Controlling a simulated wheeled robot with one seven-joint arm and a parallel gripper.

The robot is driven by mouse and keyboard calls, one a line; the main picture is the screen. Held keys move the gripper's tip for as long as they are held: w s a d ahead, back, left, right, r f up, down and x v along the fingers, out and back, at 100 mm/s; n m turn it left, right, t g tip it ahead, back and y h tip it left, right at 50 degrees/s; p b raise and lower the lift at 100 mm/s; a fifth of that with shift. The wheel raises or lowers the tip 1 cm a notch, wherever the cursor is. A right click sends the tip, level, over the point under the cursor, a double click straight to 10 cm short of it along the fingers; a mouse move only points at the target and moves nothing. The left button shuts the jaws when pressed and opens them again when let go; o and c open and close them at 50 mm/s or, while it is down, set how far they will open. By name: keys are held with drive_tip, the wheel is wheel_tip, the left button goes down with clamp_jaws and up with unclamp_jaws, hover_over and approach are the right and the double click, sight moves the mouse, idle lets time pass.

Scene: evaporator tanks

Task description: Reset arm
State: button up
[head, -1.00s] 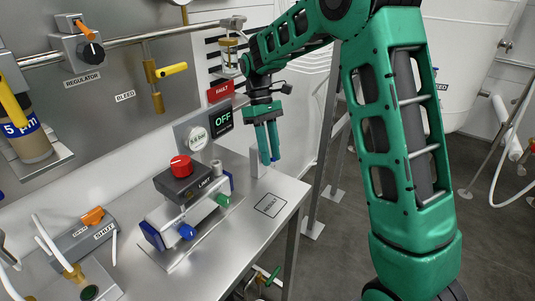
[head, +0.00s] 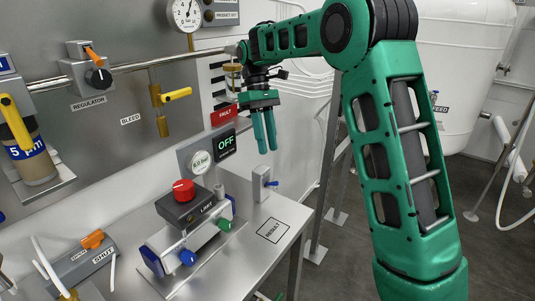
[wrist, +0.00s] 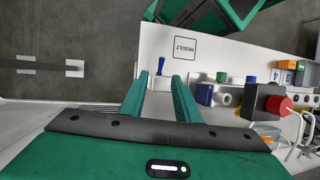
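My green arm reaches from the right side of the head view toward the panel. My gripper (head: 265,142) hangs pointing down above the right part of the steel bench (head: 250,262), clear of its surface. In the wrist view my gripper (wrist: 158,84) shows two green fingers set apart with nothing between them. A small grey block with a blue lever (head: 264,184) stands on the bench below the fingers. The blue lever also shows between the fingertips in the wrist view (wrist: 161,65).
A black box with a red button (head: 183,190) and a valve block with blue and green knobs (head: 190,240) stand on the bench. A RESULT square (head: 273,230) is bare. An OFF display (head: 226,143), gauge (head: 200,161) and yellow bleed lever (head: 177,95) line the panel.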

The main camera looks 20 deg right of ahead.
drive_tip(key=shift+r, duration=0.15)
idle(0.3)
drive_tip(key=s+d+r+m+t, duration=0.1)
drive_tip(key=s+d+m, duration=0.3)
drive_tip(key=s+d, duration=0.4)
drive_tip(key=s+d+m+t, duration=0.1)
drive_tip(key=s+d+m, duration=0.2)
drive_tip(key=s+d, duration=0.5)
drive_tip(key=s+d+f+m+t, duration=0.1)
drive_tip(key=s+f+m, duration=0.2)
drive_tip(key=s, duration=0.7)
drive_tip(key=s+d+f+m+t, duration=0.1)
drive_tip(key=s+f+m, duration=0.2)
drive_tip(key=s, duration=0.8)
wheel_tip(320, 180, down, 2)
drive_tip(key=shift+f+t+y, duration=0.1)
drive_tip(key=shift+t+y, duration=0.2)
drive_tip(key=shift+y, duration=0.1)
